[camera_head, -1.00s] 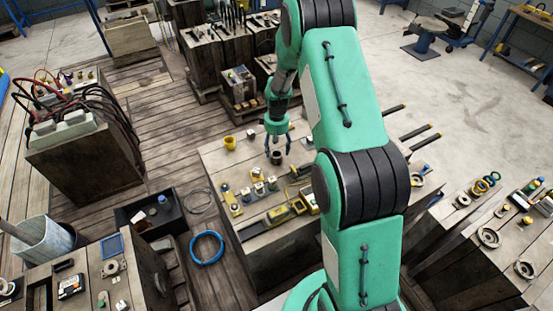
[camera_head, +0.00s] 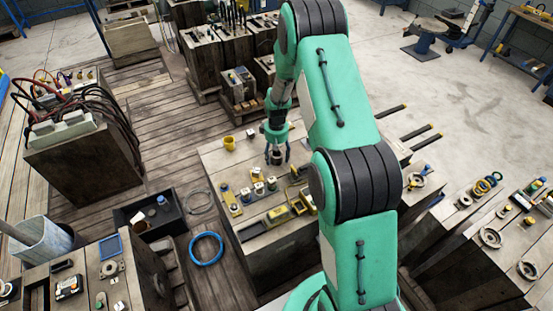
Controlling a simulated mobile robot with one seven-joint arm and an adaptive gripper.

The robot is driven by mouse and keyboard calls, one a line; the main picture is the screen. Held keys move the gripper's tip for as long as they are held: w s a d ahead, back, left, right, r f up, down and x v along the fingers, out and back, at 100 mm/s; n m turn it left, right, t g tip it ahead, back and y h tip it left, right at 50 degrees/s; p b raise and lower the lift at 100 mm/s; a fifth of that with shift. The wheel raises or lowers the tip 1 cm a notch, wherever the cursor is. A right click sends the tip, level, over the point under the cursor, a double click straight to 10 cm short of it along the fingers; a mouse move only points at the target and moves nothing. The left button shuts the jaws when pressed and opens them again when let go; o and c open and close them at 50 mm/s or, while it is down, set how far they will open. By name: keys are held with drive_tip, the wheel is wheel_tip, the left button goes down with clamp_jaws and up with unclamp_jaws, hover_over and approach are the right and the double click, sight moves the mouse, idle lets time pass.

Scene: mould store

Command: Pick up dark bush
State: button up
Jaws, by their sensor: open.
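The dark bush (camera_head: 276,158), a small dark cylinder, stands on the wooden block table (camera_head: 222,157) near its far side. My gripper (camera_head: 277,161) is over it, pointing down, with its fingers apart on the left and right of the bush. The picture is too small to tell whether either finger touches it. The upper part of the bush is partly hidden by the gripper.
A yellow cup (camera_head: 229,143) stands left of my gripper. Several small blocks and yellow tools (camera_head: 280,214) lie on the table's near side.

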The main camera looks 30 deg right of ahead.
drive_tip(key=c, duration=1.6)
clamp_jaws()
wheel_tip(320, 180, up, 10)
drive_tip(key=p, duration=0.1)
drive_tip(key=shift+p, duration=0.4)
